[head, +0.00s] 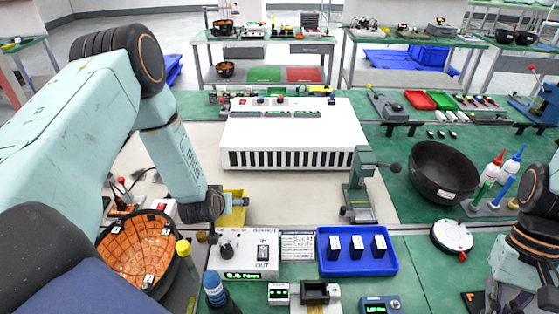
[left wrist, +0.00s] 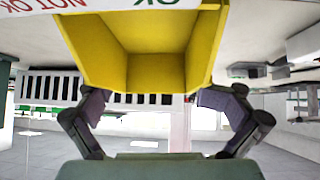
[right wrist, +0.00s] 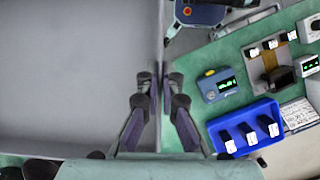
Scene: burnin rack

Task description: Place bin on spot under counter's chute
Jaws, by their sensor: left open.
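The yellow bin (head: 236,212) stands on the bench beside the tip of my left arm, partly hidden by it. My left gripper (left wrist: 155,100) is open, with a finger near each side of the bin; contact is unclear. A white box marked IN and OUT (head: 236,243) has a lit display and stands in front of the bin. I cannot tell which device is the counter or where its spot is. My right gripper (right wrist: 160,80) has its fingers close together, holding nothing visible.
A blue tray (head: 358,266) with several black parts lies right of the white box. A green press-like stand (head: 360,190) and black bowl (head: 443,172) are farther right. An orange-lined bowl (head: 130,250) is at left. The white slotted rack (head: 290,135) stands behind. Pale bench between is clear.

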